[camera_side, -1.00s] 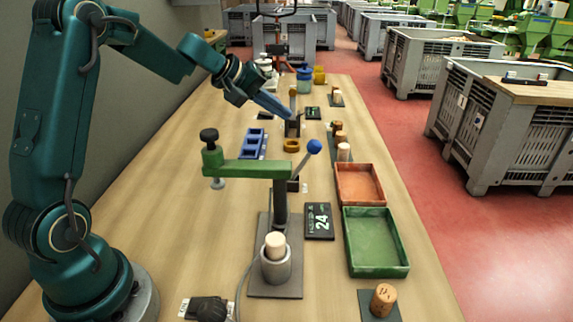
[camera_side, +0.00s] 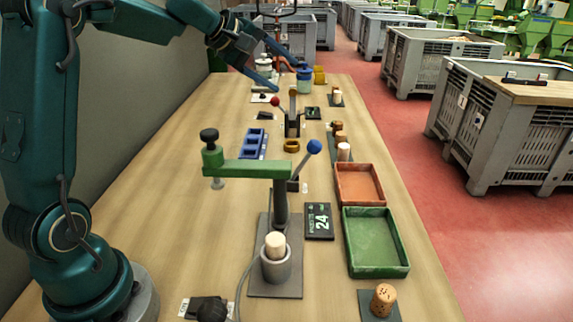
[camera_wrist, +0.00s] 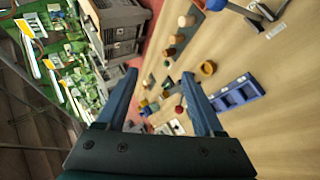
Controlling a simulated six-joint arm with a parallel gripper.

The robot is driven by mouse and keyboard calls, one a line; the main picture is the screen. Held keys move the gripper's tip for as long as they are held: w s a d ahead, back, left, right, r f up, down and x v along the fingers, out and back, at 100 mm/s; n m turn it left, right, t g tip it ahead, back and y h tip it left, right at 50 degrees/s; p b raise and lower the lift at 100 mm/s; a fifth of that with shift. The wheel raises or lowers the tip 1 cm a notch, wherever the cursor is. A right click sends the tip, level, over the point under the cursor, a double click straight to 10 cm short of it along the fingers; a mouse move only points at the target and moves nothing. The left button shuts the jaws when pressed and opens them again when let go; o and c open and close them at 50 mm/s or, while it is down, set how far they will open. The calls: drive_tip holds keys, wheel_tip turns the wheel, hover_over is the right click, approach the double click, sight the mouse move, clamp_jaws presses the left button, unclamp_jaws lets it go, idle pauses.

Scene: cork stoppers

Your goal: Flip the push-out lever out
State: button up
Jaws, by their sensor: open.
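A lever with a red ball (camera_side: 275,101) leans out to the left from a small dark stand (camera_side: 292,124) in the far middle of the bench. The red ball also shows beside the right finger in the wrist view (camera_wrist: 178,109). A second lever with a blue ball (camera_side: 314,147) leans right at the green-armed press (camera_side: 245,169). I cannot tell for certain which is the push-out lever. My gripper (camera_side: 290,77) is open and empty, above and apart from the red-ball lever. Its spread fingers also show in the wrist view (camera_wrist: 160,75).
A blue rack (camera_side: 252,144) and a yellow-brown ring (camera_side: 291,146) lie before the stand. Jars (camera_side: 304,80) stand behind it. An orange tray (camera_side: 360,184) and a green tray (camera_side: 375,242) line the right edge. The bench's left side is largely clear.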

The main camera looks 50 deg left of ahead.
drive_tip(key=w+d+n+t+y, duration=0.1)
drive_tip(key=w+n+y, duration=0.1)
drive_tip(key=w+n, duration=0.35)
drive_tip(key=n+y, duration=1.3)
drive_tip(key=n, duration=1.4)
hover_over(315, 152)
drive_tip(key=f, duration=1.5)
drive_tip(key=shift+s+d, duration=0.15)
drive_tip(key=shift+d, duration=0.1)
drive_tip(key=shift+a+f, duration=0.1)
drive_tip(key=shift+f, duration=0.15)
drive_tip(key=shift+w+a+g, duration=0.2)
drive_tip(key=shift+a+g, duration=0.05)
drive_tip(key=shift+g, duration=0.05)
drive_tip(key=x, duration=0.4)
drive_tip(key=shift+w+a, duration=0.15)
